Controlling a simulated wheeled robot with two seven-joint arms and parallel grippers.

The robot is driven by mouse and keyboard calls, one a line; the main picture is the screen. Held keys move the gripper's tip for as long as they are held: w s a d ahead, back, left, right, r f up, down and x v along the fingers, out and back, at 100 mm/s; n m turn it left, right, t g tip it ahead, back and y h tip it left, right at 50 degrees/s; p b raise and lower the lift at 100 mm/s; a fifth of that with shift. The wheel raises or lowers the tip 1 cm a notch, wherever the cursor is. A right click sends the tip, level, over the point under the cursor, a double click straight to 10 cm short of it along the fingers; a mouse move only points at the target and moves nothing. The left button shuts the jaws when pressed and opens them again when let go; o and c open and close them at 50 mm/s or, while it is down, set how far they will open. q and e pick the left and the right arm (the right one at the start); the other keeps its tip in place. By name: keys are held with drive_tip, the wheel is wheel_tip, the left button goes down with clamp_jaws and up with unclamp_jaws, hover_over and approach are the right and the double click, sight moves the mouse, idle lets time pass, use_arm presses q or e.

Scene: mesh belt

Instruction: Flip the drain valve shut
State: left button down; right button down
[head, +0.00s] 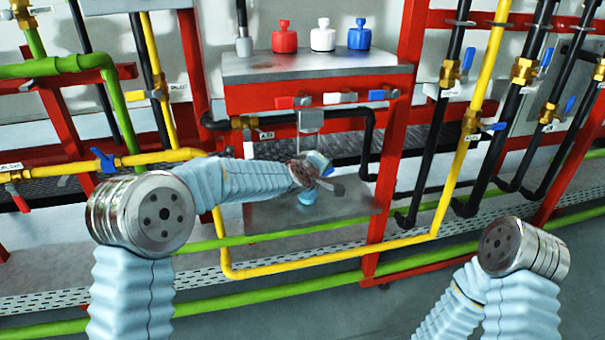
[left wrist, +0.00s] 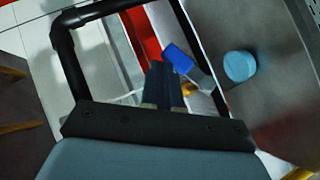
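A blue lever handle (left wrist: 179,58) with a pale metal stem shows in the left wrist view. A bit of brass (left wrist: 188,89) lies behind it, partly hidden by my gripper. My left gripper (left wrist: 165,68) has its dark fingers close together, with nothing seen between them. Its tips are just left of the blue handle; I cannot tell if they touch. In the head view my left gripper (head: 334,185) is below the red bench frame, and my wrist hides what is behind it. A brass valve (head: 246,122) sits on the black pipe there. My right gripper is out of view.
Red, white and blue handles (head: 383,94) line the bench front. A round light-blue object (head: 307,197) rests on the lower metal shelf (head: 345,203), close to my left gripper. The black pipe (head: 368,145) bends down at right. A yellow pipe (head: 320,259) runs low in front.

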use_arm(q)
drive_tip(key=shift+w+d+f, duration=0.2)
drive_tip(key=shift+d+f, duration=0.1)
drive_tip(key=shift+d, duration=0.25)
drive_tip(key=shift+r, duration=0.15)
drive_tip(key=shift+r+p, duration=0.55)
drive_tip(key=shift+r, duration=0.1)
